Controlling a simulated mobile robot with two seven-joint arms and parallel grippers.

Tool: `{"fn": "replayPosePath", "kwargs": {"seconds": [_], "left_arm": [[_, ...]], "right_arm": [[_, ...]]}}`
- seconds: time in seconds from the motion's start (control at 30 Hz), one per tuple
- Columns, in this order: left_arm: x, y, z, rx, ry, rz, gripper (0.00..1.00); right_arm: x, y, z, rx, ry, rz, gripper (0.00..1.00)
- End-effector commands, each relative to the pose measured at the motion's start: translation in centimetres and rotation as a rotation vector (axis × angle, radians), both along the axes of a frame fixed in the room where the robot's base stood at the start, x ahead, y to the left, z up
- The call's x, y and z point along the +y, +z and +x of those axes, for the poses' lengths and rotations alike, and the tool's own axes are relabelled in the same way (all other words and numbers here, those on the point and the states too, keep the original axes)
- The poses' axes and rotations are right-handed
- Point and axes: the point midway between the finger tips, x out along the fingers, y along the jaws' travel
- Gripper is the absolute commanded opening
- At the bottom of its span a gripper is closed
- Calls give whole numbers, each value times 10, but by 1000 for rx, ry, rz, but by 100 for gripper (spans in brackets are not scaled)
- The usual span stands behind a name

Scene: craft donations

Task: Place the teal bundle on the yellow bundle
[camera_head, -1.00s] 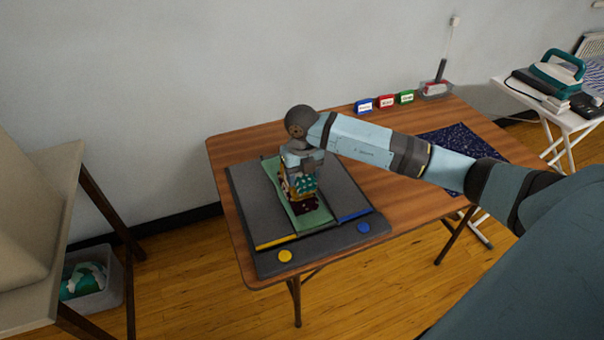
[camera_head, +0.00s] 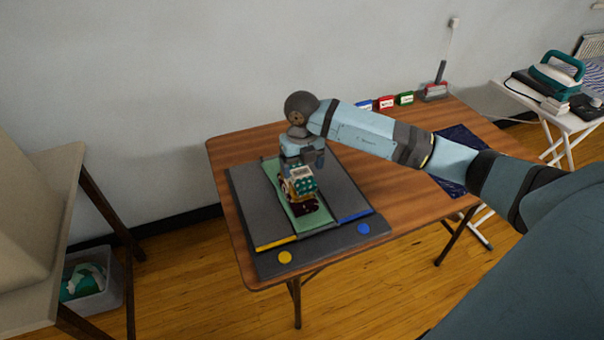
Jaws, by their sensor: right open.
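The teal bundle (camera_head: 306,186), with pale dots and a light band on top, sits at the top of a small stack on the green strip (camera_head: 313,218) of the grey mat. A bit of yellowish cloth, likely the yellow bundle (camera_head: 287,189), shows beneath it and at its left. A dark maroon bundle (camera_head: 304,208) is lowest at the front. My right gripper (camera_head: 303,168) is open, pointing down just above the teal bundle; whether its fingertips still touch it I cannot tell. My left gripper is not in view.
The grey mat (camera_head: 247,206) has yellow and blue edge strips and lies on the wooden table (camera_head: 400,196). Small blue, red and green label blocks (camera_head: 386,103) stand at the back. A dark speckled cloth (camera_head: 446,186) lies at the right, partly behind my arm.

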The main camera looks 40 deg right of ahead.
Motion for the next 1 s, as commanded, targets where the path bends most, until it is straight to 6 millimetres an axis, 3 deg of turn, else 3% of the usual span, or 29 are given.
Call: {"fn": "replayPosePath", "kwargs": {"seconds": [0.1, 0.3, 0.47, 0.57, 0.67, 0.77, 0.8, 0.9, 1.0], "left_arm": [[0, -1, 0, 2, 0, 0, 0], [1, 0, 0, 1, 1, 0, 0], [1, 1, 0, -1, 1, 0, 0], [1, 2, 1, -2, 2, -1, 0], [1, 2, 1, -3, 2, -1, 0], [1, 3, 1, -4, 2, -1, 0], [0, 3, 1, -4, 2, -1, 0], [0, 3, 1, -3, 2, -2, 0], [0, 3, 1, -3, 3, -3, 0]], "right_arm": [[0, 30, 1, -4, 2, -1, 81], [0, 66, 0, -3, 2, 0, 81], [1, 80, 0, 0, 2, 3, 81], [17, 73, -5, 11, 35, 69, 81], [65, 49, -21, 29, 116, 281, 81], [144, 28, -52, 42, 187, 669, 81], [174, 27, -66, 38, 186, 848, 81], [230, 40, -91, 7, 82, 1280, 81], [253, 56, -99, -49, -169, 1644, 81]]}}
